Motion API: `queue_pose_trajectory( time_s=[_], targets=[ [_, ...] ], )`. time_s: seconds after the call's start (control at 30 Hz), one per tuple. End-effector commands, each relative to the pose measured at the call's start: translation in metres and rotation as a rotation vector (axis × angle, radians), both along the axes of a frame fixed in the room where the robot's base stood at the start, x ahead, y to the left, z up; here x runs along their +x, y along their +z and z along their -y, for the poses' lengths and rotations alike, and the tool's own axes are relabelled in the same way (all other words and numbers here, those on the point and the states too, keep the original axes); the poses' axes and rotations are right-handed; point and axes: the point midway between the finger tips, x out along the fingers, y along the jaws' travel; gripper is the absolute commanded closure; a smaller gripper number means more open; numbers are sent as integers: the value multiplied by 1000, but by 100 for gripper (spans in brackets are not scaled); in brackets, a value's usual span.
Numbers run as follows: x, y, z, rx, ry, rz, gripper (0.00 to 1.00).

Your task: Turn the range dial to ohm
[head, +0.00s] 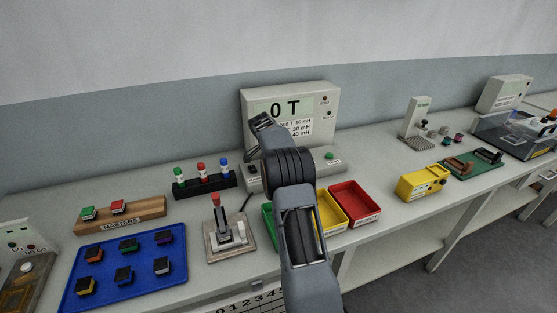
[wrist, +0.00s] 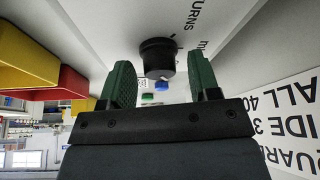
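The range dial (wrist: 157,56) is a black round knob on a pale panel in the wrist view. Print beside it reads "TURNS", with an "m" partly visible. I cannot tell which mark it points at. My gripper (head: 260,122) is in front of the tester (head: 332,100), whose display reads "0 T". In the wrist view, its two green fingers are apart on either side of the knob, with visible gaps. I cannot tell how deep the knob sits between them. In the head view the dial is not distinguishable behind my arm.
Yellow (head: 331,211) and red (head: 355,204) bins stand close in front of the tester, with a green bin (head: 267,217) partly behind my arm. A rack with several coloured-top pieces (head: 205,186) is left. A lever fixture (head: 229,240) and blue tray (head: 110,288) are nearer.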

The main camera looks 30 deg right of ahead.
Motion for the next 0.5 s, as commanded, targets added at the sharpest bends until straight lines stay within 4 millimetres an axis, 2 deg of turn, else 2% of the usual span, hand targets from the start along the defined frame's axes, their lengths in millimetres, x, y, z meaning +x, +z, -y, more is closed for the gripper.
queue_pose_trajectory(
  time_s=[0.27,0.37,0.5],
  targets=[
    [0,2,0,-1,1,2,43],
    [1,10,-3,-2,2,4,43],
    [1,31,-13,-2,2,5,43]
  ],
)
